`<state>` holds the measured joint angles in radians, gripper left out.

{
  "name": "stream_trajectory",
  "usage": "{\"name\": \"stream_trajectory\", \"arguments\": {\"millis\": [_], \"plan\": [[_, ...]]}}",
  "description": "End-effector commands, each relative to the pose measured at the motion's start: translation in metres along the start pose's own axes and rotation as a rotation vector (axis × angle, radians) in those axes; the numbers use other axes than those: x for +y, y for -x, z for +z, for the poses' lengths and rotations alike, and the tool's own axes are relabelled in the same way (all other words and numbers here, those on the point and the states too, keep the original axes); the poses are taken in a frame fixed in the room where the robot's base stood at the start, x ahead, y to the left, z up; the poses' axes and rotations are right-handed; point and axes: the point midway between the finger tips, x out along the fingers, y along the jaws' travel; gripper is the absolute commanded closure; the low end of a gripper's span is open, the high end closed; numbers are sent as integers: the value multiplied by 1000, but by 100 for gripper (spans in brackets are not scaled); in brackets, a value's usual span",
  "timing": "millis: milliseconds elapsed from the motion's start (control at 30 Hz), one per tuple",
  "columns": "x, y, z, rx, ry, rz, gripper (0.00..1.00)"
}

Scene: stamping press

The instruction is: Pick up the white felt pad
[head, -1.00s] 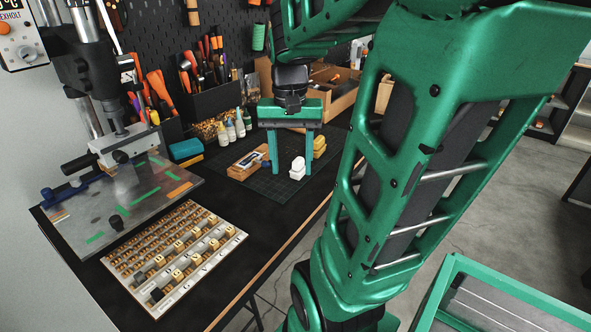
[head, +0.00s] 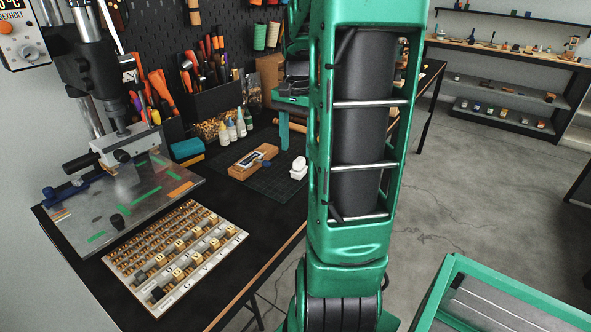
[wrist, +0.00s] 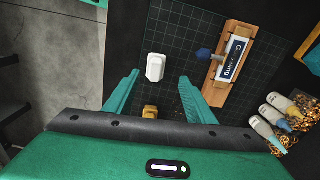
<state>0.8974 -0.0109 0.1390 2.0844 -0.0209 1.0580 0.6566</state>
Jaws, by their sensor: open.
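The white felt pad (head: 299,168) looks like a small white block with a raised upper part, and it sits on the dark cutting mat (head: 251,178). In the wrist view the pad (wrist: 155,67) lies near the open fingertips, nearer the left one, and clear of both. My gripper (wrist: 160,77) is open and empty, its two green fingers spread. In the head view my arm hides most of the gripper; one finger (head: 284,130) shows behind the pad.
A yellow object (wrist: 150,111) shows between the finger bases. A wooden block with a label (wrist: 232,62) and a blue-ended tool (wrist: 203,54) lie right of the pad. Several small bottles (wrist: 270,125) stand farther right. The press (head: 120,140) and type tray (head: 175,255) are on the left.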

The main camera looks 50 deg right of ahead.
Motion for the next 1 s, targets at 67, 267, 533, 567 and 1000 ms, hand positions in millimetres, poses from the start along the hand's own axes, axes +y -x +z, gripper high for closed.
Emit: {"name": "stream_trajectory", "arguments": {"millis": [67,267,533,567,1000], "plan": [[1,-5,1,-2,0,2,50],[8,-31,3,-4,-1,3,50],[7,-53,3,-1,1,1,50],[7,-53,3,-1,1,1,50],[7,-52,2,0,1,0,95]]}}
